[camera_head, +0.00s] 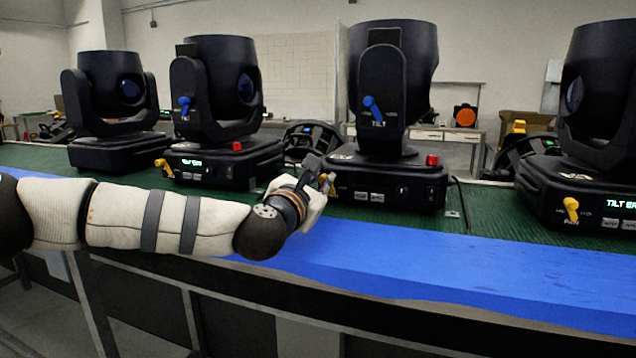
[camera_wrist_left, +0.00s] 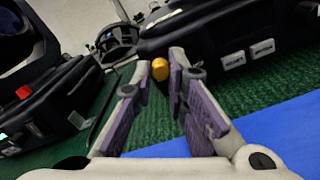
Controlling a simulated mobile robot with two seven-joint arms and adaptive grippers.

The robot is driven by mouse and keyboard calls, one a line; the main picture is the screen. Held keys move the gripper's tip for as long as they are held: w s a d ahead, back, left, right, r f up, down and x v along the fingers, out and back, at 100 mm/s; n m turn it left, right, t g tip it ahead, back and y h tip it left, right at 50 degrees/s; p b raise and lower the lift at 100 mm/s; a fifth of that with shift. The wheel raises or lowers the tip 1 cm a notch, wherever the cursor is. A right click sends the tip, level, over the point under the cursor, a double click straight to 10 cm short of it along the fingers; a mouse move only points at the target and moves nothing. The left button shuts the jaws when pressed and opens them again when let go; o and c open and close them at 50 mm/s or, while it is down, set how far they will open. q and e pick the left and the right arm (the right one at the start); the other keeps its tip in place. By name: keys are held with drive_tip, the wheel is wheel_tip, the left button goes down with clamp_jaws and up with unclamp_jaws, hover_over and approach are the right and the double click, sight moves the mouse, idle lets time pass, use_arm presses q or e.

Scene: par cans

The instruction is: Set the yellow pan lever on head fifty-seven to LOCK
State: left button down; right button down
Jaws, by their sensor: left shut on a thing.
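My left gripper (camera_head: 322,180) reaches to the front left corner of the base of the third black moving head (camera_head: 393,118). It is shut on that head's yellow pan lever (camera_head: 332,190). In the left wrist view, the lever's round yellow end (camera_wrist_left: 160,69) sits between the purple-padded fingertips (camera_wrist_left: 160,74). The fingers hide most of the lever and its markings, so its setting cannot be told. I cannot read which head is number fifty-seven. My right gripper is not in view.
Other moving heads stand at left (camera_head: 212,95) and right (camera_head: 600,110), with yellow levers (camera_head: 163,167) (camera_head: 571,208). The third head has a blue tilt lever (camera_head: 373,108) and a red part (camera_head: 432,160). A clear blue strip (camera_head: 450,262) runs along the green bench's front.

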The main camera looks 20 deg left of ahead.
use_arm(q)
drive_tip(key=m, duration=0.1)
drive_tip(key=r+m+p, duration=0.1)
drive_tip(key=shift+d+m, duration=0.3)
drive_tip(key=shift+d, duration=0.1)
drive_tip(key=m, duration=0.1)
drive_tip(key=d+m+p, duration=0.1)
drive_tip(key=m, duration=0.1)
drive_tip(key=shift+s+m, duration=0.1)
drive_tip(key=shift+m, duration=0.2)
drive_tip(key=m, duration=0.1)
drive_tip(key=m+p, duration=0.1)
drive_tip(key=d+m, duration=0.1)
drive_tip(key=shift+f+m+p, duration=0.25)
drive_tip(key=shift+m+p, duration=0.05)
drive_tip(key=shift+m, duration=0.1)
drive_tip(key=shift+d+f+m, duration=0.2)
drive_tip(key=shift+f+m, duration=0.05)
drive_tip(key=shift+m, duration=0.45)
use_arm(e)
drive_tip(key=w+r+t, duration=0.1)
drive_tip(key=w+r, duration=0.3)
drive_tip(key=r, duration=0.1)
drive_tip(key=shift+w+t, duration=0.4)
use_arm(q)
drive_tip(key=shift+f, duration=0.1)
drive_tip(key=c, duration=1.6)
unclamp_jaws()
drive_tip(key=s, duration=1.2)
drive_tip(key=shift+a, duration=0.15)
